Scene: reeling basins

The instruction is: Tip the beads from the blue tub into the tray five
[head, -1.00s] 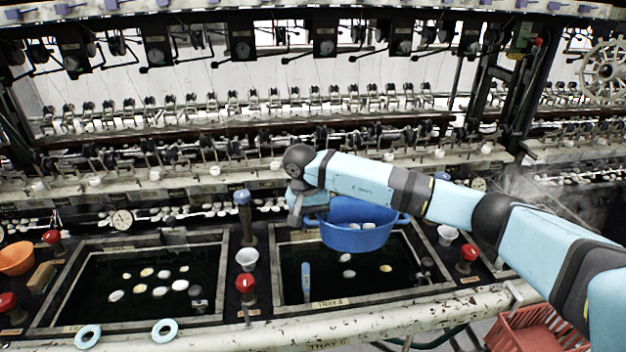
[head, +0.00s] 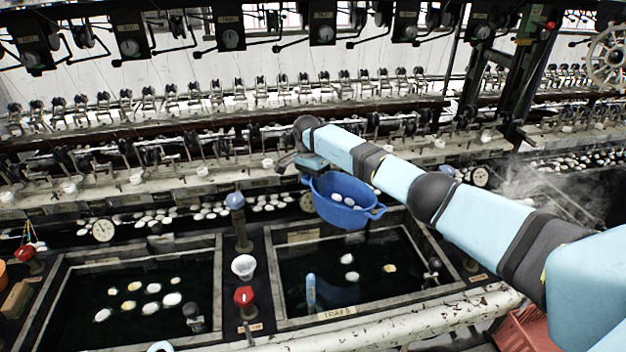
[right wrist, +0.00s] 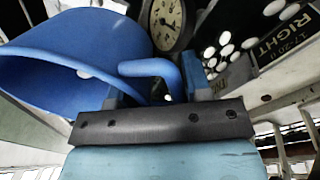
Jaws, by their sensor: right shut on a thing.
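The blue tub (head: 340,215) hangs in the air over the back part of the right-hand tray, tilted with its right side lower. Several white oval beads (head: 336,197) lie inside it. My right gripper (head: 306,168) is shut on the tub's left handle, and the right wrist view shows the handle (right wrist: 150,68) between the fingers. The right-hand tray (head: 400,306) is a dark, framed basin whose front label reads like TRAY 5. My left gripper is out of view.
Another basin (head: 60,318) with several pale ovals stands left. Between the basins are a blue-topped post (head: 236,215), a white cup (head: 243,266) and a red knob (head: 244,296). Gauges and reeling machinery line the back. A red crate (head: 525,330) is low at right.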

